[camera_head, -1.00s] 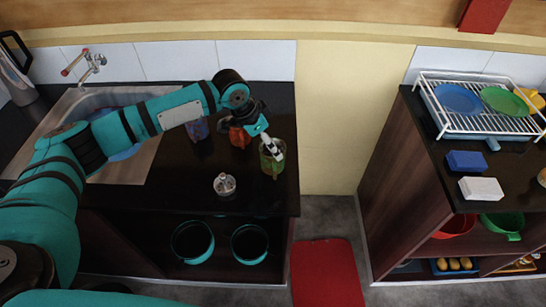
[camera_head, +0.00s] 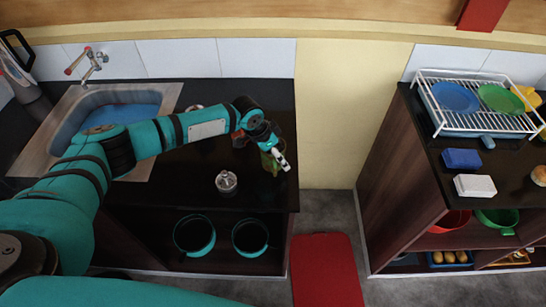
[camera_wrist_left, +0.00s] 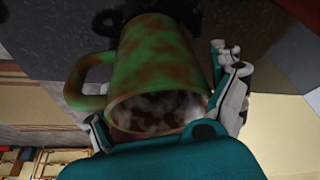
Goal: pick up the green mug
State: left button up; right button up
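The green mug (camera_head: 268,162), with rust-brown patches, is at the right end of the dark counter, partly hidden by my left gripper (camera_head: 279,160). In the left wrist view the mug (camera_wrist_left: 158,62) fills the space between the fingers of my left gripper (camera_wrist_left: 168,112). Its open rim faces the camera and its handle points left. One finger is on each side of the mug, close to its wall; whether they press on it I cannot tell. My right gripper is not in view.
A small glass jar (camera_head: 226,182) stands on the counter, left of the mug. A reddish object (camera_head: 239,138) is partly hidden behind my arm. The sink (camera_head: 78,128) is at left. A second counter with a dish rack (camera_head: 437,118) is at right, across a gap.

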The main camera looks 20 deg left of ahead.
pick_arm(q)
jog(key=c, duration=1.3)
jog(key=shift+r, duration=0.1)
